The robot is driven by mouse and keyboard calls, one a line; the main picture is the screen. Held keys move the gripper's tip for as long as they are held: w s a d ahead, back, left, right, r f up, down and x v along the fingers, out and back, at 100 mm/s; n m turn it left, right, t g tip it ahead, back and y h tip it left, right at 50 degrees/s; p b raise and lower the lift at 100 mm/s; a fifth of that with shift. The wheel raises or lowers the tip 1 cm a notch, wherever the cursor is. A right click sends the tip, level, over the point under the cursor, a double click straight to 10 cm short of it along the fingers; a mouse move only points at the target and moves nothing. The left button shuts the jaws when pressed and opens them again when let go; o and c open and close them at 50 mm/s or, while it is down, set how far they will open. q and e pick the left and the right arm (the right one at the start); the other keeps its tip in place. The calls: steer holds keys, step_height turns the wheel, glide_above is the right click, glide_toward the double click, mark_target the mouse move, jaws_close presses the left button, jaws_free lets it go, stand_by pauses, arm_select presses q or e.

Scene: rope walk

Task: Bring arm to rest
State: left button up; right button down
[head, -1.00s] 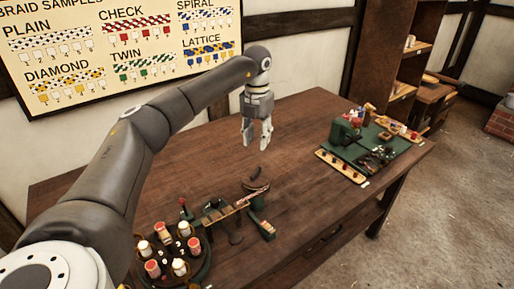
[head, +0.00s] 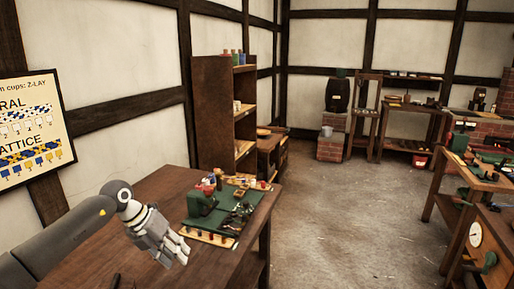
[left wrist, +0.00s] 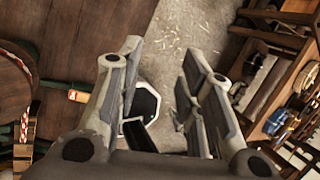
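My left arm comes in from the left in the head view. Its gripper (head: 172,252) is over the near part of the dark wooden table (head: 165,182), with its fingers pointing down and to the right. In the left wrist view the two fingers of this gripper (left wrist: 160,95) stand apart with nothing between them, and floor shows through the gap. It is left of the green board with tools (head: 222,208) and apart from it. My right arm and gripper are not in view.
A tall wooden shelf (head: 214,115) stands behind the table. A workbench (head: 480,178) is at the right, with open floor (head: 350,210) between. Part of the braid sample poster (head: 35,130) hangs at the left. The left wrist view shows a dark, pale-rimmed object (left wrist: 146,101) below the gripper.

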arm_select(q)
steer(key=s+d+r+t+h, duration=0.15)
steer(key=d+h, duration=0.55)
steer(key=d, duration=1.1)
steer(key=s+d+r+n+t+h, duration=0.3)
steer(key=d+r+n+t+h, duration=0.2)
steer(key=r+n+t, duration=0.2)
steer(key=s+a+f+n+t+y, duration=0.25)
steer(key=a+f+n+y, duration=0.45)
steer(key=n, duration=0.4)
steer(key=s+a+f+n+t+y, duration=0.2)
steer(key=s+a+f+n+y, duration=0.25)
steer(key=a+n+y, duration=0.6)
steer(key=s+a+f+n+g, duration=0.15)
steer(key=s+f+g, duration=0.3)
steer(key=s, duration=0.45)
steer(key=s+f+n+g, duration=0.25)
steer(key=s+f, duration=0.25)
steer(key=s, duration=0.4)
steer(key=s+a+f+n+g, duration=0.1)
steer(key=s+f+n+g, duration=0.1)
steer(key=s+f+g, duration=0.45)
steer(key=s+f, duration=0.3)
steer(key=f, duration=2.2)
steer(key=s+a+f, duration=0.3)
steer(key=s+f, duration=1.2)
steer(key=s, duration=0.1)
steer(key=shift+s+f, duration=0.3)
steer(key=shift+f, duration=0.05)
